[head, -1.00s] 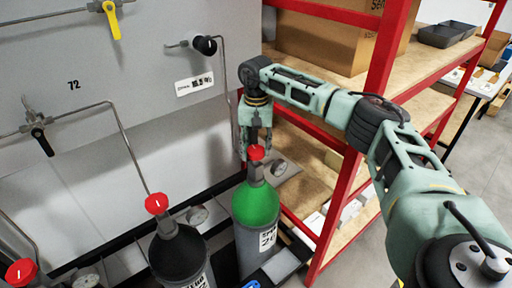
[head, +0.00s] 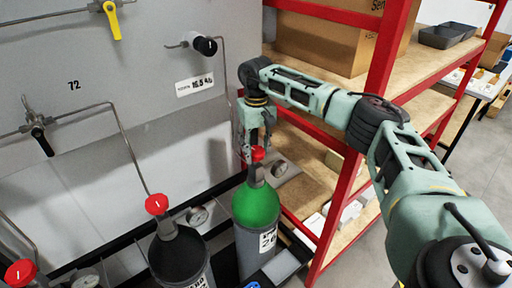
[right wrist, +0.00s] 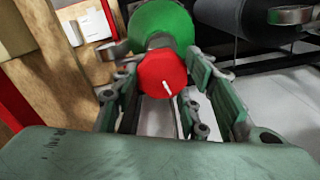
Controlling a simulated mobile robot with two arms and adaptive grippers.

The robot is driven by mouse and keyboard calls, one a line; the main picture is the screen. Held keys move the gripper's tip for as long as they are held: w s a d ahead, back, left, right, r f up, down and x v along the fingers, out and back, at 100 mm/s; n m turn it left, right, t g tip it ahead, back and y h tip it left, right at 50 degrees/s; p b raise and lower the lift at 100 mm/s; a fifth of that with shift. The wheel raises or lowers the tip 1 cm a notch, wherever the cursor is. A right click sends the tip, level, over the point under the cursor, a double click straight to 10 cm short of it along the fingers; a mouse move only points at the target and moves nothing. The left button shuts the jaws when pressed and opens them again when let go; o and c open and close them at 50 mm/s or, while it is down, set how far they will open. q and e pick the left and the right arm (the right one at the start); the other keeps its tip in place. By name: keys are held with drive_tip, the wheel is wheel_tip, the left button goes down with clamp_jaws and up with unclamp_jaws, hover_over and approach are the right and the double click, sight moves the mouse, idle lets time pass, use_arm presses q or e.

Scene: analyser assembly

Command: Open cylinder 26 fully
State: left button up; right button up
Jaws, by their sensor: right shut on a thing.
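The green-topped cylinder (head: 256,205) stands upright right of the black-topped one. Its side label is partly readable. Its red valve knob (head: 258,154) is on top; the knob also shows in the right wrist view (right wrist: 160,72), with a white mark on its face. My right gripper (head: 254,150) comes down from above at this knob. In the right wrist view its fingers (right wrist: 162,82) are on both sides of the knob, shut on it. The far side of the knob is hidden. My left gripper is not in view.
A black-topped cylinder (head: 178,255) with a red knob (head: 157,205) stands to the left. Another red knob (head: 20,272) is at the lower left. A grey panel (head: 130,60) with pipes and valves stands behind. A red-framed shelf (head: 378,60) is close on the right.

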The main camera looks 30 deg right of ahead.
sight(257, 149)
drive_tip(key=shift+w+d+r, duration=0.15)
drive_tip(key=shift+d+r, duration=0.05)
drive_tip(key=o, duration=0.8)
drive_tip(key=shift+o, duration=1.4)
drive_tip(key=shift+f, duration=0.1)
wheel_tip(257, 149, up, 12)
